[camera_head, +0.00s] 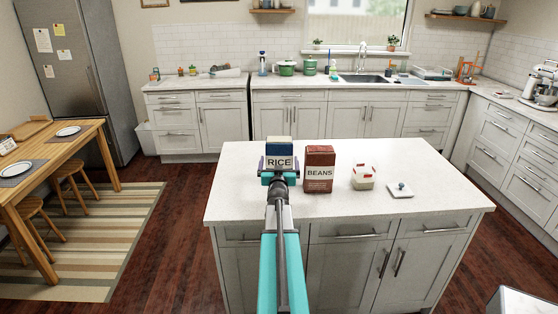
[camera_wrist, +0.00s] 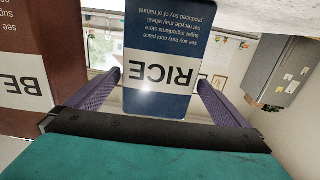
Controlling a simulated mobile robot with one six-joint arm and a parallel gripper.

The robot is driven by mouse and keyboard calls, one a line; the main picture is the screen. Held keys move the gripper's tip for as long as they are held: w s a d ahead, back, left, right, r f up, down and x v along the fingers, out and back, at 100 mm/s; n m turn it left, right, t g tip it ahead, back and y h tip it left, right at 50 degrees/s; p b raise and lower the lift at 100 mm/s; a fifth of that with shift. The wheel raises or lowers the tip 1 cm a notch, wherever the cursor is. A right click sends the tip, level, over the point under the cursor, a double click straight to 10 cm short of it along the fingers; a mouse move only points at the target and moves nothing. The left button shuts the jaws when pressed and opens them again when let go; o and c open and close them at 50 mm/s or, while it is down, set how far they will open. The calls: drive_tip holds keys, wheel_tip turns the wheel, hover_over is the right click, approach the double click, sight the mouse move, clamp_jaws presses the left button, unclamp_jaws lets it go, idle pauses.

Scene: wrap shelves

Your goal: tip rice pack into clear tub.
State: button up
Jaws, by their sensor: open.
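The rice pack (camera_head: 279,146) is a blue box with a white RICE label, upright on the island's left side. My gripper (camera_head: 278,165) is open in front of it. In the wrist view, which is upside down, the rice pack (camera_wrist: 165,55) shows between the spread purple fingers (camera_wrist: 159,80). Whether a finger touches it I cannot tell. The clear tub (camera_head: 363,178) stands to the right on the island, with red clips at its rim and some pale content low inside. The pack's lower part is hidden by my gripper in the head view.
A brown BEANS box (camera_head: 320,169) stands close to the right of the rice pack; it also shows in the wrist view (camera_wrist: 35,60). A small white square piece with a dark knob (camera_head: 400,190) lies right of the tub. The island top (camera_head: 440,190) is clear around them.

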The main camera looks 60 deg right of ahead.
idle(0.4)
drive_tip(key=shift+p+x, duration=1.35)
drive_tip(key=shift+x, duration=1.3)
drive_tip(key=shift+s+f, duration=0.1)
drive_tip(key=c, duration=1.3)
drive_tip(key=shift+r, duration=0.2)
